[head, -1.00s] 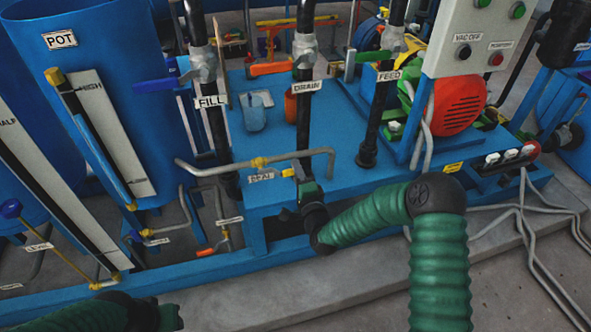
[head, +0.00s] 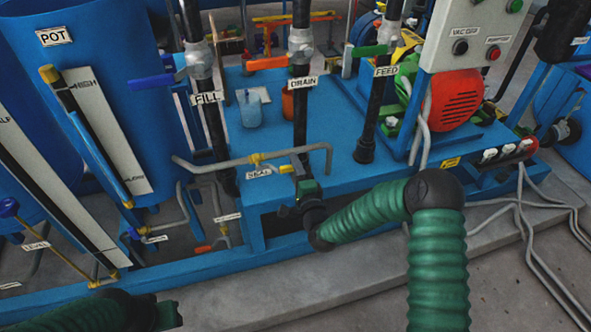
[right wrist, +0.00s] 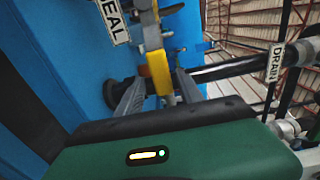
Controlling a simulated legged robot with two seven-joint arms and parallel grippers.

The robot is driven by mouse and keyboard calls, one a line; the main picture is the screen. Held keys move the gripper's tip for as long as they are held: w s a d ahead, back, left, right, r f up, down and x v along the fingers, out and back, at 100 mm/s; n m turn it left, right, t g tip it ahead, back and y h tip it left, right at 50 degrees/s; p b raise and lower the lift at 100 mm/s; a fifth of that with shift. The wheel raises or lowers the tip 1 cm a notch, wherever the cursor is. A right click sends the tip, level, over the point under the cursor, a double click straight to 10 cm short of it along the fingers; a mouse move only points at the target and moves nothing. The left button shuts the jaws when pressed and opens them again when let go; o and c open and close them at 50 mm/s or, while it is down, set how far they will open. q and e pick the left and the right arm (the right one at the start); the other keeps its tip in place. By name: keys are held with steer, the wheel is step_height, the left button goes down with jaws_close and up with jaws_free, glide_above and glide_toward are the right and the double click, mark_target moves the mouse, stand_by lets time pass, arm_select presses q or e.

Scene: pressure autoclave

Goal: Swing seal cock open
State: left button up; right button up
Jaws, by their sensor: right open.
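The seal cock (head: 256,160) is a small brass valve on a grey pipe, above the white SEAL label (head: 262,174). Its yellow handle (head: 286,169) points right along the pipe, toward my right gripper (head: 298,174). In the right wrist view the yellow handle (right wrist: 160,73) lies between the two grey fingers of my open right gripper (right wrist: 160,90), with a gap on both sides. The SEAL label (right wrist: 115,20) shows at the top left there. My left gripper (head: 170,315) is at the bottom left edge, far from the cock, its fingers too dark to read.
The black DRAIN pipe (head: 300,125) rises behind my right gripper, with an orange lever (head: 267,63) above. The FILL pipe (head: 213,130) and FEED pipe (head: 369,115) stand either side. The grey bent pipe (head: 310,149) runs close above the gripper. The concrete floor (head: 245,290) in front is clear.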

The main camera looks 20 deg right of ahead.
steer(key=s+p, duration=0.2)
steer(key=s, duration=1.5)
steer(key=shift+w+f, duration=0.1)
steer(key=shift+w, duration=0.05)
